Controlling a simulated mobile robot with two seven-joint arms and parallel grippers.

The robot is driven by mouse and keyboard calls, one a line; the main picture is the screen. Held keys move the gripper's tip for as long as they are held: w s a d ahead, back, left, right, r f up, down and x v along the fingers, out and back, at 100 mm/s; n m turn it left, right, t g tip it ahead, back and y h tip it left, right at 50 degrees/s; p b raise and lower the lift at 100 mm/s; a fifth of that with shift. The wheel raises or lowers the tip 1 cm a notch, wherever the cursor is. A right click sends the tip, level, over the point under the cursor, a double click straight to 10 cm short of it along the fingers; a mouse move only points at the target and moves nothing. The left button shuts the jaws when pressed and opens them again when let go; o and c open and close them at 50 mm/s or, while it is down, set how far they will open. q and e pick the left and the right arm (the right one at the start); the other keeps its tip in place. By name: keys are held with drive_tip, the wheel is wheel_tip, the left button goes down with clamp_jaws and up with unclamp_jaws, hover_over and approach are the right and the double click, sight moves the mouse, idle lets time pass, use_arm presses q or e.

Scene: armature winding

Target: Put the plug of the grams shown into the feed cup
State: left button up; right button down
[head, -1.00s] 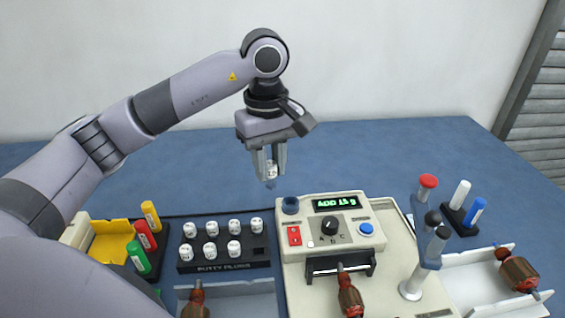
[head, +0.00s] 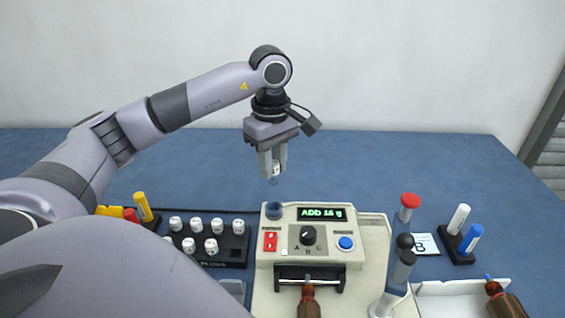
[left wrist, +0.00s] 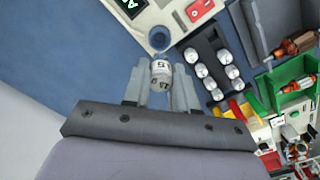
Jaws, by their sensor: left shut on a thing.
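My left gripper (head: 273,172) is shut on a small white plug (head: 276,168), held upright above the feed cup. In the left wrist view the plug (left wrist: 161,72) sits between the fingers, with dark digits on it that seem to include a 5. The feed cup (head: 273,210) is a dark blue round cup at the back left corner of the beige machine. The cup also shows in the left wrist view (left wrist: 160,38), just beyond the plug. A gap shows between plug and cup. The green display (head: 321,214) reads "ADD" and what looks like 15 or 16 g. My right gripper is not in view.
A black plug rack (head: 225,262) with several white plugs and an empty place at its front right stands left of the machine (head: 375,235). A red-topped post (head: 410,202) and markers (head: 458,218) stand to the right. The blue table behind is clear.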

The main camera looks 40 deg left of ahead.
use_arm(q)
wheel_tip(320, 180, down, 5)
drive_tip(key=b, duration=0.3)
drive_tip(key=shift+a+r+b, duration=0.1)
drive_tip(key=shift+b, duration=0.3)
drive_tip(key=shift+f+b, duration=1.4)
drive_tip(key=shift+f, duration=0.65)
idle(2.1)
drive_tip(key=o, duration=0.9)
